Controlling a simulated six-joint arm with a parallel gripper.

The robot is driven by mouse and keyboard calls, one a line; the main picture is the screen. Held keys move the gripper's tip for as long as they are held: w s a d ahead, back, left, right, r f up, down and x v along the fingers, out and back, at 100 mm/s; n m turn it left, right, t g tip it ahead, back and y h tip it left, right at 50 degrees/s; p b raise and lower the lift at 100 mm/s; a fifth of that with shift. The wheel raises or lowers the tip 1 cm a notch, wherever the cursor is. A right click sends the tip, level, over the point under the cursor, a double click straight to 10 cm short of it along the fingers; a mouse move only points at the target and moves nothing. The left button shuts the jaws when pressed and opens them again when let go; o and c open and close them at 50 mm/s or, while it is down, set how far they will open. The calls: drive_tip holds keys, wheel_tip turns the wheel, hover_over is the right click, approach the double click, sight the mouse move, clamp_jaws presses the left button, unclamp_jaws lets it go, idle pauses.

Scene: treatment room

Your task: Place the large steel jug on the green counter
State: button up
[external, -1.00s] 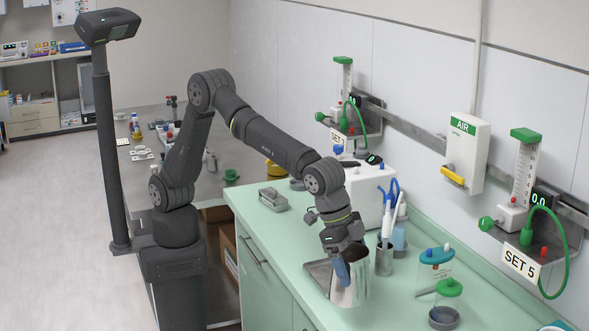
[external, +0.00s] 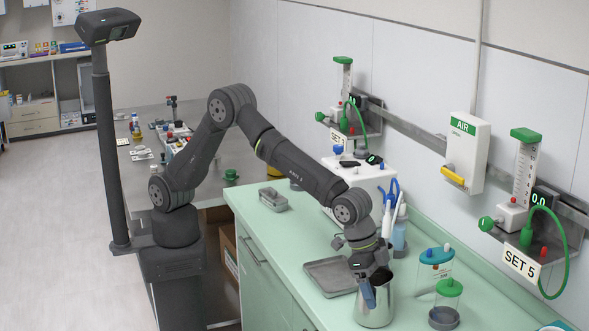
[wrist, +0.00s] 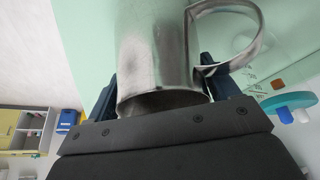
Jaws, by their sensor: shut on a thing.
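The large steel jug (external: 374,308) is at the front of the green counter (external: 300,230) in the external view, upright or nearly so. My gripper (external: 378,287) is shut on the jug near its rim. In the wrist view the jug (wrist: 165,60) lies between the two blue fingers, with its loop handle (wrist: 250,40) out to the right. I cannot tell whether the jug's base touches the counter. My wrist hides part of the jug's rim.
A grey metal tray (external: 330,277) lies just left of the jug. Clear jars with a blue lid (external: 436,256) and a green lid (external: 449,288) stand to its right. A small metal dish (external: 273,200) sits farther back. The counter's front edge is near.

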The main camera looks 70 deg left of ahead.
drive_tip(key=shift+f, duration=0.1)
drive_tip(key=o, duration=1.3)
drive_tip(key=shift+f, duration=0.1)
drive_tip(key=shift+c, duration=0.2)
drive_tip(key=shift+r, duration=0.45)
drive_tip(key=v, duration=1.1)
drive_tip(key=shift+s+a+r, duration=0.1)
drive_tip(key=shift+s+r, duration=0.05)
drive_tip(key=shift+r, duration=0.1)
drive_tip(key=shift+f, duration=0.1)
